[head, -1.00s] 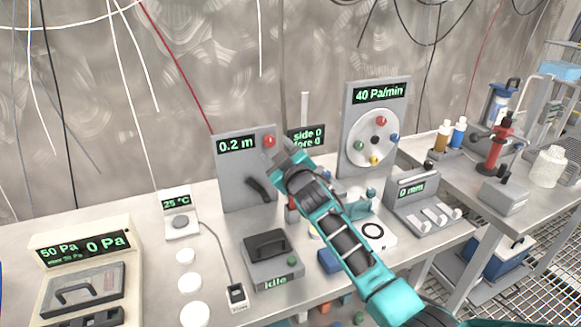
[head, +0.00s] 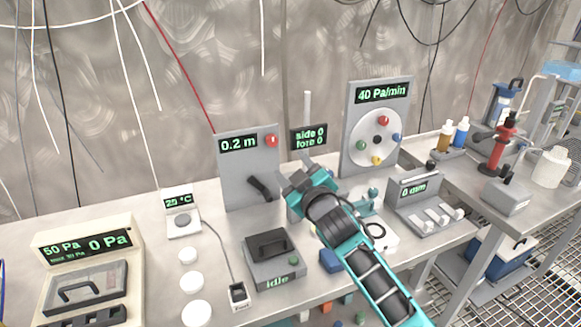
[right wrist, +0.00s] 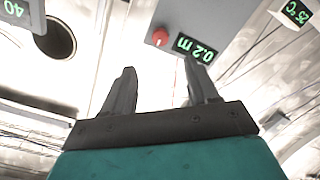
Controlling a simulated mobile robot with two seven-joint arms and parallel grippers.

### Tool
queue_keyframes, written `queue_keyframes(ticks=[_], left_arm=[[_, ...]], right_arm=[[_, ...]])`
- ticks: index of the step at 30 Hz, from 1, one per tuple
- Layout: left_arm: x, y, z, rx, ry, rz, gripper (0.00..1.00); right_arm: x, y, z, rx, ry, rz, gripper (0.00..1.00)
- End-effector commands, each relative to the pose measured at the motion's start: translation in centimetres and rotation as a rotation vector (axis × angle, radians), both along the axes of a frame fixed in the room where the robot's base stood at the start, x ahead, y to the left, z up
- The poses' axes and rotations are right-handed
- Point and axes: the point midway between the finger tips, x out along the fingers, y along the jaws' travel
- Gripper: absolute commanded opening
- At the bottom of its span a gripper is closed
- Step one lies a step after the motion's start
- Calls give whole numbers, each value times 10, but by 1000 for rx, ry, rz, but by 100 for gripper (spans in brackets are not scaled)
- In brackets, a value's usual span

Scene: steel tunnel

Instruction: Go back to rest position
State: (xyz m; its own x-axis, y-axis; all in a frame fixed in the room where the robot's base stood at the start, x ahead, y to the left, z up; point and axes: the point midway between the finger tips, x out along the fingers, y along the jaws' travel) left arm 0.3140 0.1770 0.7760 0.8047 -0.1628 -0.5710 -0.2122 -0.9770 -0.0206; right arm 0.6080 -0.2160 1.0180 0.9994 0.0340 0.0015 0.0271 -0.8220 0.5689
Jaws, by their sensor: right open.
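My right gripper (head: 300,178) is in the middle of the head view, over the bench, beside the grey panel (head: 233,180) that reads "0.2 m". In the right wrist view its two fingers (right wrist: 160,92) stand apart with nothing between them. The same panel, with its red knob (right wrist: 160,36), shows beyond the fingers there. My left gripper is not in the head view.
The steel bench (head: 215,225) carries an "idle" box (head: 272,262), a "40 Pa/min" dial panel (head: 350,125), a "0 mm" unit (head: 418,205) and a pressure box (head: 130,240) at left. A second table with bottles (head: 461,133) stands right. Cables hang along the wall.

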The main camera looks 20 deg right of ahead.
Motion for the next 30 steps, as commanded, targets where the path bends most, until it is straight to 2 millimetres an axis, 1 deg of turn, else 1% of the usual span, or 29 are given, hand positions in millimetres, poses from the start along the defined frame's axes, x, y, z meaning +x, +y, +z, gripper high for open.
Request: queue_keyframes(ticks=[4, 6, 8, 10, 11, 12, 14, 15, 17, 18, 21, 24, 30], left_arm=[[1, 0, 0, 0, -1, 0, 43], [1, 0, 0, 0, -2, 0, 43], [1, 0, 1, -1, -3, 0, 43], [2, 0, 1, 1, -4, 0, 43], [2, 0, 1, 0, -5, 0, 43], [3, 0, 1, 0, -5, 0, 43], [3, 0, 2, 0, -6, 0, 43], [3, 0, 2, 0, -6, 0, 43], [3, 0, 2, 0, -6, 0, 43], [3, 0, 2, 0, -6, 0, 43], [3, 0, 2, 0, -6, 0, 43], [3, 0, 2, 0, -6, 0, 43], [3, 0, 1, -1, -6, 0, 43]], right_arm=[[0, 0, 0, 0, 1, -1, 59], [-3, 0, -5, 6, 16, -5, 59], [-12, -1, -15, 23, 55, -16, 59], [-30, -2, -33, 57, 133, -38, 59], [-41, -3, -44, 76, 178, -52, 59], [-58, -4, -59, 105, 250, -72, 59], [-90, -5, -83, 151, 371, -104, 59], [-114, -5, -98, 181, 457, -125, 59], [-150, -4, -116, 223, 578, -154, 59], [-172, -3, -125, 245, 650, -172, 59], [-219, 0, -140, 287, 802, -204, 59], [-259, 2, -149, 316, 924, -230, 59], [-326, 7, -154, 351, 1125, -267, 59]])
